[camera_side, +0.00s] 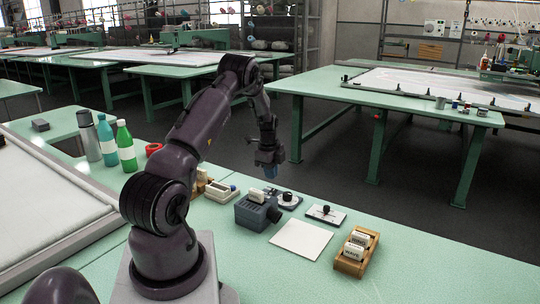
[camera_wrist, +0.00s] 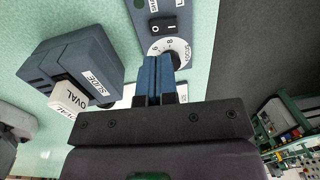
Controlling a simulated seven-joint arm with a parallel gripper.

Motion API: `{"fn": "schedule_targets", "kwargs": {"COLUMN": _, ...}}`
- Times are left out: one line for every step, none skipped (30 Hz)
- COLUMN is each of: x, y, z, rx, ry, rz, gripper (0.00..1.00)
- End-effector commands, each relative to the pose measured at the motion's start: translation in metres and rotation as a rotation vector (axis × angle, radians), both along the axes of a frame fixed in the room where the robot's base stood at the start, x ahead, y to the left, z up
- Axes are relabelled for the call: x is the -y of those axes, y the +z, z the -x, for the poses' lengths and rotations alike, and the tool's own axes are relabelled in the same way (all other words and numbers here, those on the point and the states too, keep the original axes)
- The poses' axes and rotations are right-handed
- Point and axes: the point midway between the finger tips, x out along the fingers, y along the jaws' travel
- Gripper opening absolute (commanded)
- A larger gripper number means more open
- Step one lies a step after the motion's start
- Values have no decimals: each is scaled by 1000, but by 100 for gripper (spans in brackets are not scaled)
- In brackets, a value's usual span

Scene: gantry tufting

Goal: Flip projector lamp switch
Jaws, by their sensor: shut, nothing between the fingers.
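In the wrist view a blue-grey control panel (camera_wrist: 189,62) carries a black rocker switch (camera_wrist: 163,26) marked O and I. Labels beside the switch are cut off at the top edge. A white focus dial (camera_wrist: 180,46) sits just below the switch, partly covered by my fingers. My gripper (camera_wrist: 158,58) is shut and empty, its blue fingertips over the dial and short of the switch. The projector (camera_wrist: 68,62) stands to the left, with a white slide marked OVAL in it. In the side view my gripper (camera_side: 271,176) hangs above and behind the projector (camera_side: 257,214).
A second small panel (camera_side: 326,214) with a black knob stands right of the projector. A white sheet (camera_side: 301,239) lies in front. A wooden rack (camera_side: 343,265) holds labelled slides at the right. Bottles (camera_side: 125,148) stand at the left. The table's front right is clear.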

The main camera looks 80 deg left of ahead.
Motion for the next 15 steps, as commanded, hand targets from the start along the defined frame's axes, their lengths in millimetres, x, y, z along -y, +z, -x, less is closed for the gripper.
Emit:
{"fn": "schedule_targets", "kwargs": {"x": 0, "y": 15, "z": 0, "rx": 4, "ry": 0, "rz": -4, "gripper": 0}}
{"fn": "schedule_targets", "kwargs": {"x": 1, "y": 21, "z": 1, "rx": 4, "ry": 0, "rz": -4, "gripper": 0}}
{"fn": "schedule_targets", "kwargs": {"x": 2, "y": 30, "z": 2, "rx": 3, "ry": -1, "rz": -4, "gripper": 0}}
{"fn": "schedule_targets", "kwargs": {"x": 2, "y": 37, "z": 2, "rx": 3, "ry": -1, "rz": -5, "gripper": 0}}
{"fn": "schedule_targets", "kwargs": {"x": 2, "y": 42, "z": 2, "rx": 5, "ry": -1, "rz": -5, "gripper": 0}}
{"fn": "schedule_targets", "kwargs": {"x": 3, "y": 50, "z": 3, "rx": 4, "ry": 0, "rz": -4, "gripper": 0}}
{"fn": "schedule_targets", "kwargs": {"x": 3, "y": 54, "z": 3, "rx": 4, "ry": 0, "rz": -4, "gripper": 0}}
{"fn": "schedule_targets", "kwargs": {"x": 4, "y": 59, "z": 4, "rx": 4, "ry": 0, "rz": -4, "gripper": 0}}
{"fn": "schedule_targets", "kwargs": {"x": 4, "y": 64, "z": 4, "rx": 3, "ry": -1, "rz": -4, "gripper": 0}}
{"fn": "schedule_targets", "kwargs": {"x": 4, "y": 67, "z": 4, "rx": 3, "ry": -1, "rz": -3, "gripper": 0}}
{"fn": "schedule_targets", "kwargs": {"x": 5, "y": 70, "z": 5, "rx": 3, "ry": -1, "rz": -3, "gripper": 0}}
{"fn": "schedule_targets", "kwargs": {"x": 5, "y": 73, "z": 5, "rx": 3, "ry": -1, "rz": -4, "gripper": 0}}
{"fn": "schedule_targets", "kwargs": {"x": 5, "y": 75, "z": 5, "rx": 3, "ry": -1, "rz": -3, "gripper": 0}}
{"fn": "schedule_targets", "kwargs": {"x": 5, "y": 76, "z": 5, "rx": 3, "ry": -1, "rz": -3, "gripper": 0}}
{"fn": "schedule_targets", "kwargs": {"x": 5, "y": 77, "z": 5, "rx": 2, "ry": -1, "rz": -2, "gripper": 0}}
